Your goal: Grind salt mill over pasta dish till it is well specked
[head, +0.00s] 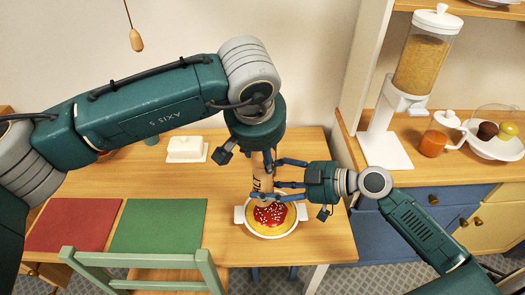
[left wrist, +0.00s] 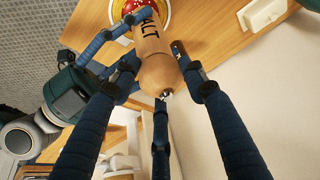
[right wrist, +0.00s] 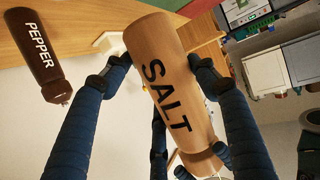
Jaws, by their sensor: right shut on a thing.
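The wooden salt mill (head: 261,185) is upright or slightly tilted above the pasta dish (head: 290,229), a white handled dish. Red sauce (head: 268,213) with white specks lies on yellow pasta. My right gripper (head: 277,180) is shut on the mill's body from the right; the mill's SALT lettering shows in the right wrist view (right wrist: 168,90). My left gripper (head: 262,152) is above the mill's top. In the left wrist view its fingers (left wrist: 158,70) stand open around the mill's rounded head; whether any fingertip touches it is unclear.
A dark pepper mill (right wrist: 44,70) shows in the right wrist view. A white butter dish (head: 186,150) stands at the table's back. Red (head: 75,224) and green (head: 158,226) mats lie at left, with a green chair (head: 140,258) in front. A cereal dispenser (head: 420,62) stands at right.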

